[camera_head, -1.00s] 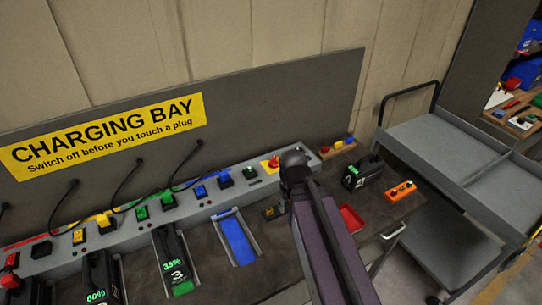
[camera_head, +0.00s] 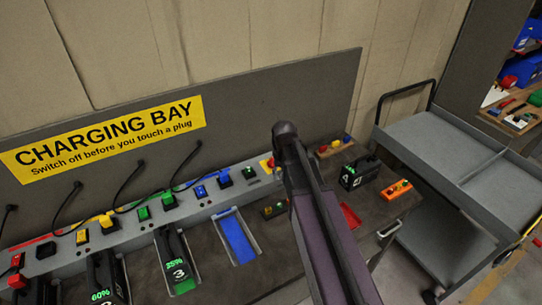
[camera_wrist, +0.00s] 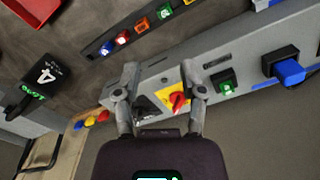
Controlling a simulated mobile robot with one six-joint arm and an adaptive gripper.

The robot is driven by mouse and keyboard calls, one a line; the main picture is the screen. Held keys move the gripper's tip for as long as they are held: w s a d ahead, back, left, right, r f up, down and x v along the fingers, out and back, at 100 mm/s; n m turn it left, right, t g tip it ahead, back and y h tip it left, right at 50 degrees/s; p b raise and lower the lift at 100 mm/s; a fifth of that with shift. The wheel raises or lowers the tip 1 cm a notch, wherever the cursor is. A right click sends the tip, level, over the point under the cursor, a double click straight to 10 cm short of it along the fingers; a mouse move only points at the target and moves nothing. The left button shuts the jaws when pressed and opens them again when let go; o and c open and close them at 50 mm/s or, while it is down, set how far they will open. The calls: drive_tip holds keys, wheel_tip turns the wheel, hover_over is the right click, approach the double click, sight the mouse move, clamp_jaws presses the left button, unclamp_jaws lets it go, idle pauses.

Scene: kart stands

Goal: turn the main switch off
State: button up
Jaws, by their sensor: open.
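The main switch is a red rotary knob (camera_wrist: 178,101) on a yellow plate (camera_wrist: 169,89) set in the grey charging rail. In the wrist view it lies between my fingers, nearer the right one. My gripper (camera_wrist: 159,68) is open and empty, with its fingers over the rail. Contact with the knob cannot be told. In the head view only a bit of the yellow plate (camera_head: 264,166) and red shows at the left edge of my arm, which hides the rest.
A black battery marked 4 (camera_head: 360,172), an orange block (camera_head: 397,189) and a red tray (camera_head: 351,216) are on the bench. A grey cart (camera_head: 437,143) stands at right.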

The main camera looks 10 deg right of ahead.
sight(272, 159)
drive_tip(key=w+r+m+p, duration=0.1)
drive_tip(key=w+r+p, duration=0.1)
drive_tip(key=w, duration=0.7)
drive_tip(key=w+r+m+p, duration=0.2)
drive_tip(key=w, duration=0.7)
drive_tip(key=shift+r, duration=0.4)
drive_tip(key=shift+w+f, duration=0.1)
drive_tip(key=shift+f, duration=0.1)
wheel_tip(272, 159, down, 13)
drive_tip(key=b, duration=1.3)
drive_tip(key=shift+f+b, duration=0.2)
drive_tip(key=shift+b, duration=0.15)
